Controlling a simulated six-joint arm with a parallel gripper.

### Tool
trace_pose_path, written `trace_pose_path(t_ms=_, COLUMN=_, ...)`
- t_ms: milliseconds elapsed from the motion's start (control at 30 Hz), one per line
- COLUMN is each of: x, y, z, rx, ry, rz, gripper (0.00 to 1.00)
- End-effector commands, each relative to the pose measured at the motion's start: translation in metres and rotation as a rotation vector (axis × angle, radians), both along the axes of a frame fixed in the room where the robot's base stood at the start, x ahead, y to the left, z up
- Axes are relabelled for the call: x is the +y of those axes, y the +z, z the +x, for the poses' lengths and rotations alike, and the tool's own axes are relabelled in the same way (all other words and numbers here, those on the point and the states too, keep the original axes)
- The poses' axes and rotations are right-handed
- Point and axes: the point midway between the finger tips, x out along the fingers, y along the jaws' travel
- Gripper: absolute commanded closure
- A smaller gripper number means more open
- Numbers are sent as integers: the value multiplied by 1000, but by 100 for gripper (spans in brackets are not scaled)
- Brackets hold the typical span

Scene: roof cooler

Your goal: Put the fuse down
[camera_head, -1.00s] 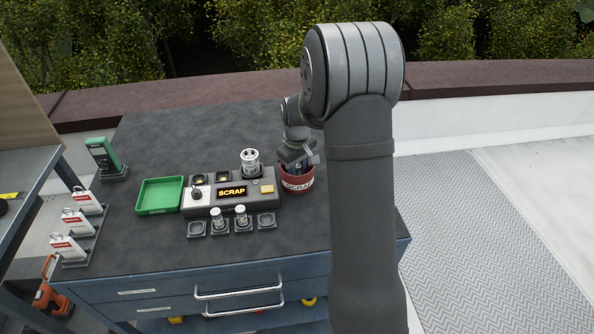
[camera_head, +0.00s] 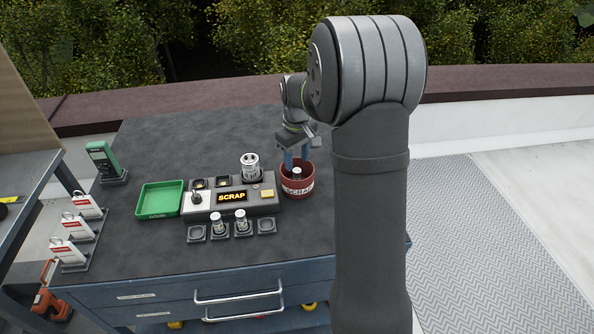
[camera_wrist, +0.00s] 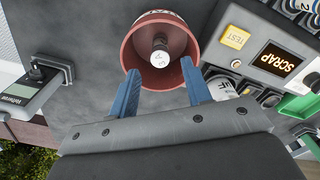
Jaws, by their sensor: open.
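A fuse with a pale cap (camera_wrist: 160,58) stands inside the red scrap pot, and its top also shows in the head view (camera_head: 296,171). The red pot (camera_head: 297,190), lettered SCRAP, stands at the right end of the grey tester; its rim fills the top of the wrist view (camera_wrist: 128,52). My gripper (camera_head: 297,160) is over the pot, its blue fingers (camera_wrist: 160,92) spread apart with nothing between them. The fuse is apart from both fingers, beyond their tips in the wrist view. How the fuse rests on the pot's bottom is hard to tell.
The grey tester (camera_head: 231,205) shows SCRAP on its display, with a silver cylinder (camera_head: 250,164) on it. Two fuses (camera_head: 229,224) stand in holders in front. A green tray (camera_head: 159,200) lies left. The dark tabletop behind is clear.

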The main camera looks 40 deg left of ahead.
Motion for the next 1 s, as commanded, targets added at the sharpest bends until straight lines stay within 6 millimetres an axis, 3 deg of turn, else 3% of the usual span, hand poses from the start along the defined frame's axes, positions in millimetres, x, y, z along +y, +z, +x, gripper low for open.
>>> trace_pose_path(t_ms=200, x=0, y=38, z=0, rx=-1, ry=0, rz=2, gripper=55)
trace_pose_path(t_ms=400, x=0, y=50, z=0, rx=0, ry=0, rz=0, gripper=55)
trace_pose_path(t_ms=767, x=0, y=48, z=0, rx=1, ry=0, rz=-1, gripper=55)
trace_pose_path(t_ms=1000, x=-1, y=20, z=0, rx=3, ry=0, rz=-4, gripper=55)
